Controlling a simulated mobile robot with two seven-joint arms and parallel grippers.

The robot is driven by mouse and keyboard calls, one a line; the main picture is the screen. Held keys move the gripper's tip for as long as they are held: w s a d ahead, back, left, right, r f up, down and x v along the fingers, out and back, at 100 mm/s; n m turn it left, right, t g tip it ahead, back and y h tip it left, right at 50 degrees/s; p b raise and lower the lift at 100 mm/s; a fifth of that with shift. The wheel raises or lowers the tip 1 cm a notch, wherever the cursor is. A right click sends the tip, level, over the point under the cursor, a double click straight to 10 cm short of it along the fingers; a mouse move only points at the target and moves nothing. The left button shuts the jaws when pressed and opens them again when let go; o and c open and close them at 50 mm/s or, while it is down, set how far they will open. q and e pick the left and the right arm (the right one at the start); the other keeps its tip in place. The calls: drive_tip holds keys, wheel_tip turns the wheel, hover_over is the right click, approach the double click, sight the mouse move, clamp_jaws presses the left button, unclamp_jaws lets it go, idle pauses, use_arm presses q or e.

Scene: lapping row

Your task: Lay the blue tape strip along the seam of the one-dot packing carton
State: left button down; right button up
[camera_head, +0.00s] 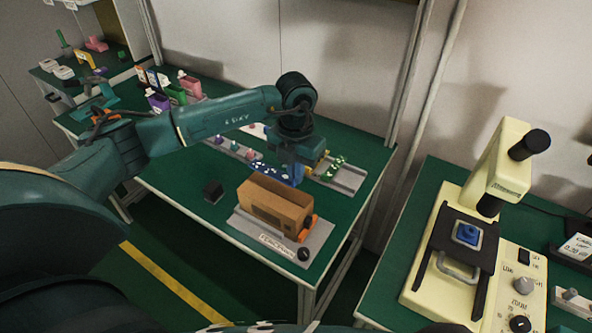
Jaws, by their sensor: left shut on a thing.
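A brown packing carton (271,208) sits on a grey plate (245,225) near the front right of the green table. Any dot mark on it is too small to make out. My left gripper (290,172) is just behind the carton's far side, pointing down, its fingertips partly hidden. It is shut on a long blue strip with white spots (266,172), which looks like the blue tape strip. The strip shows above and behind the carton, apart from its top as far as I can tell. My right gripper is not in view.
A green spotted piece (334,165) lies on a grey rail (349,179) behind the carton. An orange part (305,230) and black knob (303,254) are at the plate's right. A cream microscope-like machine (478,215) fills the right table.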

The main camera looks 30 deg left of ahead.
use_arm(q)
drive_tip(key=shift+s+f+b, duration=0.2)
drive_tip(key=shift+f+b, duration=0.15)
drive_tip(key=shift+f, duration=0.05)
drive_tip(key=shift+f+b, duration=0.35)
drive_tip(key=shift+f, duration=0.25)
drive_tip(key=shift+f+b, duration=0.5)
drive_tip(key=shift+f, duration=0.2)
wheel_tip(320, 180, down, 3)
drive_tip(key=shift+f+b, duration=0.1)
drive_tip(key=shift+b, duration=1)
drive_tip(key=c, duration=1.5)
unclamp_jaws()
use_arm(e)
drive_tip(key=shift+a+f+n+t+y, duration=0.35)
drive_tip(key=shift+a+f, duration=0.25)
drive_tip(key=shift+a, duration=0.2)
